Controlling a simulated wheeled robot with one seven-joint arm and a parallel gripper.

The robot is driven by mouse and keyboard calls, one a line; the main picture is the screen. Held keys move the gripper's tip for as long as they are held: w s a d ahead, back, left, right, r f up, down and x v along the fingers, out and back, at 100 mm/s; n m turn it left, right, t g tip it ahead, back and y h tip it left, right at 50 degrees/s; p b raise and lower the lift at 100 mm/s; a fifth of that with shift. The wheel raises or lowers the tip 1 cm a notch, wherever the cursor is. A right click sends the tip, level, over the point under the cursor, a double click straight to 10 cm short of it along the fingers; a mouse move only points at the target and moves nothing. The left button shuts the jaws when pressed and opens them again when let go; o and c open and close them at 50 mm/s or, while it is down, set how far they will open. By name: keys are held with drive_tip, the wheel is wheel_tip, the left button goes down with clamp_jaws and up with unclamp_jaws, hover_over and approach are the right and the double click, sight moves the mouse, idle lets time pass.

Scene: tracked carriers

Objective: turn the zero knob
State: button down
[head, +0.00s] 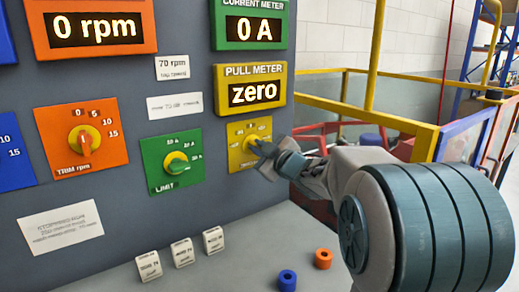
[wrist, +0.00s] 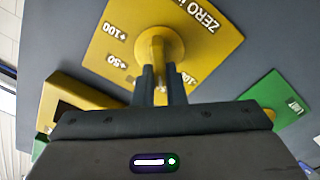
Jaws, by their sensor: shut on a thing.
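The zero knob is a yellow round knob (wrist: 157,46) on a yellow plate (head: 236,158) below the pull meter. The pull meter (head: 253,92) reads "zero". My gripper (wrist: 162,82) is shut on the knob's raised bar, with one finger on each side in the wrist view. In the head view my gripper (head: 262,152) reaches the plate from the right and hides much of the knob. The wrist view shows "ZERO", "+100" and "+50" marks on the plate; other marks are partly hidden by the fingers.
Yellow rails (head: 400,122) stand at the right.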

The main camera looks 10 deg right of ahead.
drive_tip(key=c, duration=1.5)
unclamp_jaws()
drive_tip(key=v, duration=1.4)
drive_tip(key=shift+w+f, duration=0.1)
drive_tip(key=s+d+f+m+g+h+p, duration=0.35)
drive_tip(key=s+m+g+h+p, duration=0.3)
drive_tip(key=m+h, duration=0.35)
drive_tip(key=s+a+f+m+g+y+p, duration=0.1)
drive_tip(key=s+a+g, duration=0.1)
drive_tip(key=s, duration=0.3)
drive_tip(key=s+a+f+m+g+y+p, duration=0.1)
drive_tip(key=s+a+f+g+p, duration=0.1)
drive_tip(key=s, duration=0.3)
drive_tip(key=s+a+f+g+y+p, duration=0.1)
drive_tip(key=s+a+f+g, duration=0.1)
drive_tip(key=s+a+g, duration=0.1)
drive_tip(key=shift+s+a+f+m, duration=0.1)
drive_tip(key=shift+s+a+m, duration=0.1)
drive_tip(key=shift+s+a, duration=0.3)
drive_tip(key=shift+s+a+f+m, duration=0.1)
drive_tip(key=shift+s+a+m, duration=0.15)
drive_tip(key=shift+s, duration=0.3)
